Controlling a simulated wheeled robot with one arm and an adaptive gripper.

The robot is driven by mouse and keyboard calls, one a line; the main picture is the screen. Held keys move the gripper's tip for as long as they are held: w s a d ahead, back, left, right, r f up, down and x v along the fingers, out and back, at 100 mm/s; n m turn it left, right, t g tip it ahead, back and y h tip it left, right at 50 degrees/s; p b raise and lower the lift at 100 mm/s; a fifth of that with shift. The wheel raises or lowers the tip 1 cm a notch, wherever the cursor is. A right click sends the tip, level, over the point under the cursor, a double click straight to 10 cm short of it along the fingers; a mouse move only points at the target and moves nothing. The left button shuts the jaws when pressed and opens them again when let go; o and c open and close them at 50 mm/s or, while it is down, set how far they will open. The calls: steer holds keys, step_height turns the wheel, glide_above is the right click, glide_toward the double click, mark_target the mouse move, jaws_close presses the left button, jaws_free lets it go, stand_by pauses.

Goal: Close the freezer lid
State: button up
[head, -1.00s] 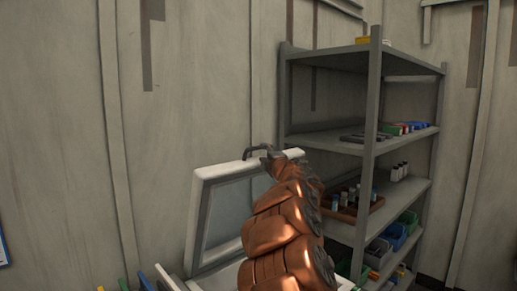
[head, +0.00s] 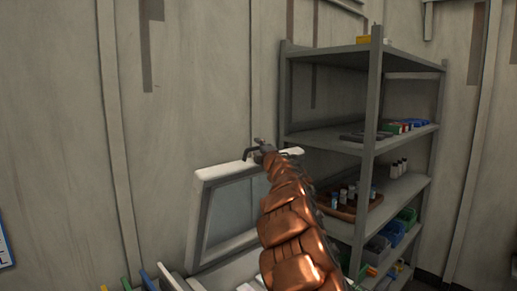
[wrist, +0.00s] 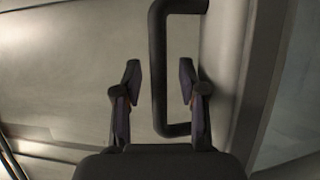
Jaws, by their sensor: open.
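The freezer lid (head: 197,220) stands raised, nearly upright, with a pale frame and a greyish inner panel, left of the shelf in the head view. A dark bar handle (wrist: 158,70) is fixed along the lid's edge and shows large in the wrist view. My gripper (wrist: 159,75) is open, with one finger on each side of the handle bar; I see gaps between the bar and both fingers. In the head view my gripper (head: 262,150) is small at the lid's top edge, and my arm hides part of the lid and the freezer below.
A grey shelf unit (head: 369,150) stands close on the right, holding a brown tray (head: 345,210) of small bottles and several coloured bins. Colourful upright items (head: 147,280) show at the bottom left. A bare wall is behind the lid.

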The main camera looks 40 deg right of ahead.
steer(key=shift+c, duration=0.3)
jaws_close()
stand_by(0.4)
